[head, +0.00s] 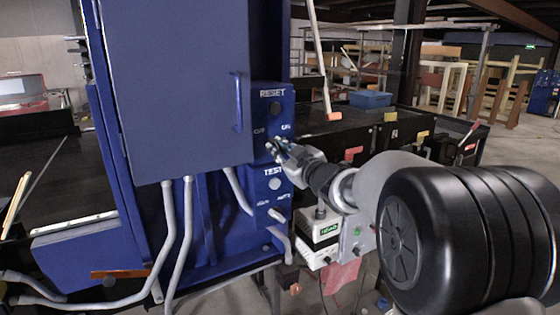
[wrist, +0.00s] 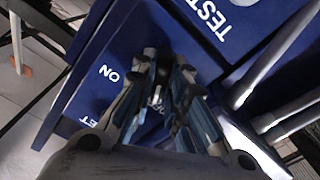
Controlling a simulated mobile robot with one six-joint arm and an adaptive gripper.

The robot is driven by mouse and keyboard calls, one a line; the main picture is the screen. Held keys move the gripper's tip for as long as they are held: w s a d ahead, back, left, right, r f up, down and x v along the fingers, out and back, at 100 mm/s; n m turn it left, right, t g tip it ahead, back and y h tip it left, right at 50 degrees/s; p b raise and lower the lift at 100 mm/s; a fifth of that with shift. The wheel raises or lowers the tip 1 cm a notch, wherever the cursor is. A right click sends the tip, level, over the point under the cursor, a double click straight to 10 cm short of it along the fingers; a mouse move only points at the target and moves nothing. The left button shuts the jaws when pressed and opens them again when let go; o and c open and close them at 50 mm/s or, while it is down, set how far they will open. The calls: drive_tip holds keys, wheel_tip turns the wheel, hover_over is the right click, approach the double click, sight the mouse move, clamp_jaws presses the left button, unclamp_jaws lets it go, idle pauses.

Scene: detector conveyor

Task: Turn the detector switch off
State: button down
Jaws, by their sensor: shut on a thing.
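The detector's blue control panel (head: 257,160) is at the centre of the head view. It carries an OFF label at left and an ON label (head: 286,127) at right, below RESET. My gripper (head: 274,147) reaches in from the right, its fingertips at the switch just under these labels. In the wrist view my gripper (wrist: 162,68) has its fingers closed around the small dark detector switch (wrist: 150,54). The ON label (wrist: 109,73) is clear there; the OFF label is partly hidden between the fingers. The fingers cover most of the switch, so I cannot tell its position.
A RESET button (head: 275,108) is above the switch and a TEST button (head: 274,184) below it, with another small switch (head: 276,215) under that. A blue cabinet door (head: 175,85) with a handle is at left. Grey conduits (head: 178,235) run below.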

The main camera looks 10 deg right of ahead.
drive_tip(key=shift+n+b, duration=1.1)
drive_tip(key=shift+n, duration=0.4)
drive_tip(key=c, duration=1.6)
unclamp_jaws()
drive_tip(key=v, duration=1.2)
